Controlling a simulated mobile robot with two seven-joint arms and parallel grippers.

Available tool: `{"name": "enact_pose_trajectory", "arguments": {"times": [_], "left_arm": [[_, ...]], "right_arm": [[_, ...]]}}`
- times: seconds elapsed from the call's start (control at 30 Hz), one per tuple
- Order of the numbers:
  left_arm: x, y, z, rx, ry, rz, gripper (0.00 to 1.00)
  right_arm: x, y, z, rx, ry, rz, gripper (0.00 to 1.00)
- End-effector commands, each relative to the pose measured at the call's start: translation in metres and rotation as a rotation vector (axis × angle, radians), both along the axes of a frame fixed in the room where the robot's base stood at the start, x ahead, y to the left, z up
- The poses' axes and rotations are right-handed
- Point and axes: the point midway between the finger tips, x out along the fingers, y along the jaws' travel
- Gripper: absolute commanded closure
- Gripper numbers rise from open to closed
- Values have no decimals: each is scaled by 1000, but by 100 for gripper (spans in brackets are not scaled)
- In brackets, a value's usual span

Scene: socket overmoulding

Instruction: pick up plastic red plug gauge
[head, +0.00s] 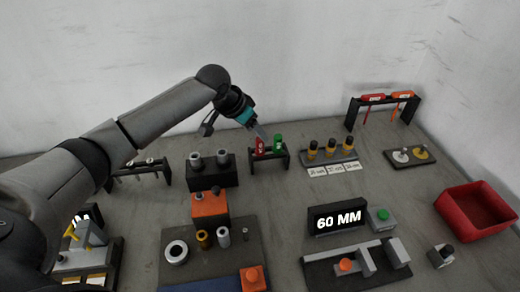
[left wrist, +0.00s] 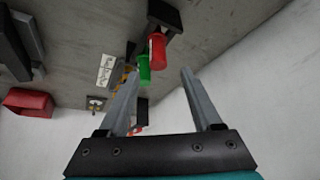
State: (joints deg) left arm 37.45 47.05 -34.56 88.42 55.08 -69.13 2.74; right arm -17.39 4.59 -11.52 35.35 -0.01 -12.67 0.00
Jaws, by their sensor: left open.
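The red plug gauge (head: 260,145) stands upright in a small black rack (head: 271,158), left of a green plug gauge (head: 278,142). In the left wrist view the red gauge (left wrist: 157,48) and the green gauge (left wrist: 144,68) show beyond the fingers, with the red one nearer the dark rack block. My left gripper (head: 258,131) is just above and behind the red gauge in the head view. In the left wrist view its two fingers (left wrist: 153,92) are spread apart with nothing between them. I cannot tell the exact distance to the gauge. My right gripper is not in view.
A dark block with grey cylinders (head: 211,172) stands left of the rack. A row of black and yellow gauges (head: 330,150) stands to the right. A 60 MM display (head: 337,218), an orange-topped fixture (head: 209,205) and a red bin (head: 474,212) are nearer the front.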

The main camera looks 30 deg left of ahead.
Motion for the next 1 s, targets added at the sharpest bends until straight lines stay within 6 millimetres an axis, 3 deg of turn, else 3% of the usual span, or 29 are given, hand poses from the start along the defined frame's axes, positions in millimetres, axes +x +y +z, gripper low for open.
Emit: {"name": "enact_pose_trajectory", "arguments": {"times": [0.3, 0.63, 1.0], "left_arm": [[15, -8, -41, 0, 1, 0, 34], [17, -9, -45, 1, 1, -1, 34], [17, -8, -45, 1, 1, -1, 75]], "right_arm": [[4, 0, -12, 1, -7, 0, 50], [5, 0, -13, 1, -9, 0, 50], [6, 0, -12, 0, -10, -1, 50]]}}
